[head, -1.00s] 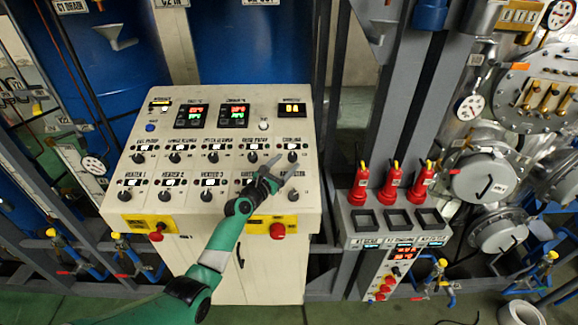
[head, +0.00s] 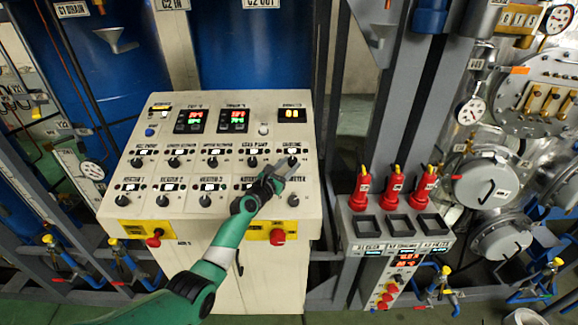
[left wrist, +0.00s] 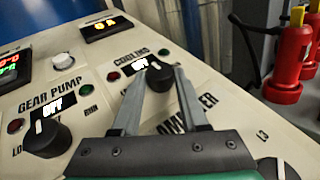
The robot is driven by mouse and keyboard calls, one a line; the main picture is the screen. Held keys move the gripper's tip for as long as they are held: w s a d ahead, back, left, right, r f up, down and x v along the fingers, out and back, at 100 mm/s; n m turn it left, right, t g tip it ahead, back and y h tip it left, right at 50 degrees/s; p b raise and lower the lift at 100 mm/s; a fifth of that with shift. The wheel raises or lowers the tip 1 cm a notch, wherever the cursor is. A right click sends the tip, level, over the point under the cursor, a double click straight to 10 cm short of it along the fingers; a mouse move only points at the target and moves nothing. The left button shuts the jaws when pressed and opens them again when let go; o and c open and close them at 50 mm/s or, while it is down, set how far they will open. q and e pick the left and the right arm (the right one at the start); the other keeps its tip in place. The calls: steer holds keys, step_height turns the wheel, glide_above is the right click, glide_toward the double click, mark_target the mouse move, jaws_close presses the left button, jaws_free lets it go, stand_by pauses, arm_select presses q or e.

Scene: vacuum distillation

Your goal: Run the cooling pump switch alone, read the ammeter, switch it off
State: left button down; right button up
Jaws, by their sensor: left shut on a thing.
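The cooling switch is a black knob at the right end of the panel's upper row (head: 293,161). In the left wrist view the knob (left wrist: 158,76) sits between my fingers, under a label reading COOLING. Its small window (left wrist: 140,63) seems to read OFF. My left gripper (head: 287,167) is shut on this knob; it also shows in the left wrist view (left wrist: 157,84). The ammeter display (head: 292,115) glows yellow at the panel's top right; its digits look like zeros. The ammeter selector knob (head: 293,199) is below, its label partly hidden.
The gear pump knob (left wrist: 46,137) is just left of the cooling knob. Red-handled units (head: 361,190) stand on a grey console to the right. Blue columns rise behind the panel.

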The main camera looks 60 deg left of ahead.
arm_select(q)
steer(key=shift+f+h+b, duration=0.1)
steer(key=shift+h+b, duration=0.2)
steer(key=shift+b, duration=0.25)
steer(key=m+h+b, duration=0.1)
steer(key=b, duration=0.1)
steer(key=m+t+h+b, duration=0.1)
steer(key=m+h+b, duration=0.1)
steer(key=shift+s+a, duration=0.1)
steer(key=shift+a, duration=0.2)
steer(key=shift+m+h+b, duration=0.3)
steer(key=shift+m+h, duration=0.2)
steer(key=shift+a+r+m+h, duration=0.1)
steer(key=shift+r+m+h, duration=0.1)
steer(key=shift+m+h, duration=0.2)
steer(key=shift+a+r+m+h, duration=0.1)
steer(key=shift+r+m+h, duration=0.1)
steer(key=shift+m+h, duration=0.6)
steer(key=shift+h+p, duration=0.4)
steer(key=shift+h, duration=0.2)
steer(key=shift+f+m, duration=0.15)
steer(key=shift+m, duration=0.15)
